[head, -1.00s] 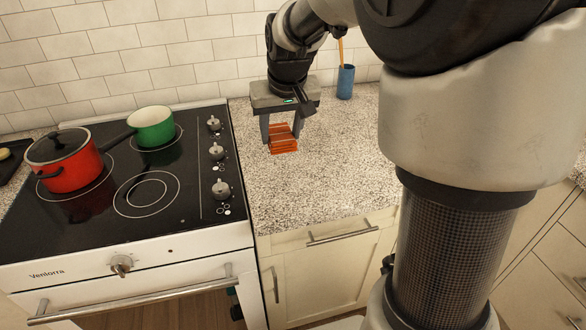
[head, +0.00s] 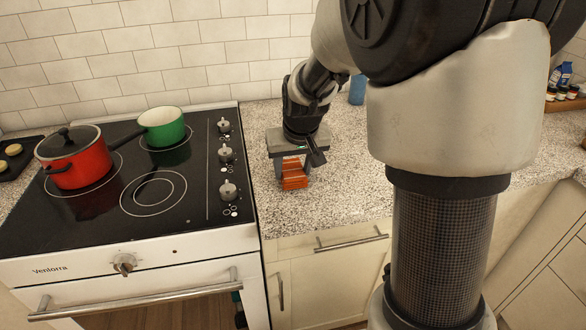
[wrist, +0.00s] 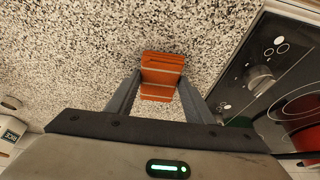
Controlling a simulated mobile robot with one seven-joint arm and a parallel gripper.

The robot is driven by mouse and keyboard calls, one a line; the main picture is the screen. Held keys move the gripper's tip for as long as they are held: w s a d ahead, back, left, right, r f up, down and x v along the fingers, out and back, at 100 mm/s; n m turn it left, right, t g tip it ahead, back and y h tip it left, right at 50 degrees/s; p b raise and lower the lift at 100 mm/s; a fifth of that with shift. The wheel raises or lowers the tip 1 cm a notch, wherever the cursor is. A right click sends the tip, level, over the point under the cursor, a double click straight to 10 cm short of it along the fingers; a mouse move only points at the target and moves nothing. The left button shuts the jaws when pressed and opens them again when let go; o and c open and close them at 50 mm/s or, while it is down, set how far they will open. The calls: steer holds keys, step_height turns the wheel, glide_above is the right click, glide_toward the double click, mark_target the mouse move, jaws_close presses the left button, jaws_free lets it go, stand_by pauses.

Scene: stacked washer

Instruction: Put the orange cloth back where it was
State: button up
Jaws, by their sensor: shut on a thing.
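The orange cloth (head: 294,178) is a folded, striped stack at the counter just right of the stove. My gripper (head: 292,183) is over it, pointing down, with its fingers on either side of the cloth. In the wrist view, the cloth (wrist: 162,76) sits between the two fingertips (wrist: 160,88), and the gripper is shut on it. I cannot tell whether the cloth touches the counter or hangs just above it.
The speckled counter (head: 350,190) is clear around the cloth. The stove (head: 150,215) stands to the left with a red lidded pot (head: 75,160) and a green pan (head: 163,128). A blue cup (head: 357,90) is behind my arm. Small jars (head: 565,92) stand far right.

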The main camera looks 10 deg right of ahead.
steer(key=o, duration=0.6)
steer(key=shift+f, duration=0.15)
steer(key=shift+c, duration=0.2)
steer(key=o, duration=0.4)
